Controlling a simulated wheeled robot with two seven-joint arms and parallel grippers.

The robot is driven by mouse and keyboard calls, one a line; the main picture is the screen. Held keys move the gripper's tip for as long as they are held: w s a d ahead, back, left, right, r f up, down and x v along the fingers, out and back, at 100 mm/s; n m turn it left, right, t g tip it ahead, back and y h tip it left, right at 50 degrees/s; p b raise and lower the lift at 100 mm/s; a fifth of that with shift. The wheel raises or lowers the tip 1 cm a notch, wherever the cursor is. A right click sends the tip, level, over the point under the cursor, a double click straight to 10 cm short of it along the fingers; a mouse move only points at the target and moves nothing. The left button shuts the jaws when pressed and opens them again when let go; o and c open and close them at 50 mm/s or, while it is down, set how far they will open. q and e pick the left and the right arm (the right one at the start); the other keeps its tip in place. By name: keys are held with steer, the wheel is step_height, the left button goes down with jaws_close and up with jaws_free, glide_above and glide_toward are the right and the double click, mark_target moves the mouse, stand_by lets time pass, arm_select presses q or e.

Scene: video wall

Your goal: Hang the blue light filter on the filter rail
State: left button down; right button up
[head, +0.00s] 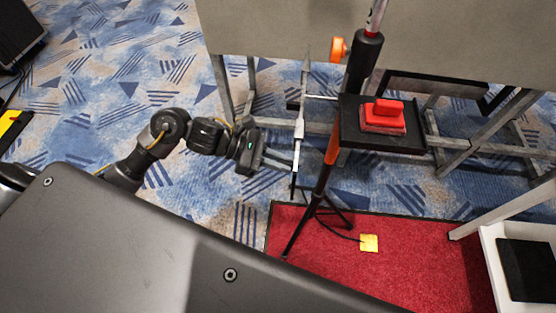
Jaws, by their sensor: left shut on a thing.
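My left gripper (291,167) reaches in from the left, with its fingers shut on a thin upright panel (299,130). The panel is seen almost edge-on beside the stand, so its face and colour barely show; I take it to be the blue light filter. A short pale rod (321,97) sticks out left from the stand's small black shelf (352,138) and meets the panel's outline; it may be the filter rail. I cannot tell whether the panel hangs on it or only overlaps it. My right gripper is not in view.
A red block (383,116) sits on the shelf. A grey metal frame (463,150) stands behind. A white box (491,262) is at lower right.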

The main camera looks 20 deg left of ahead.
arm_select(q)
steer(key=c, duration=1.4)
jaws_free()
steer(key=shift+o, duration=0.2)
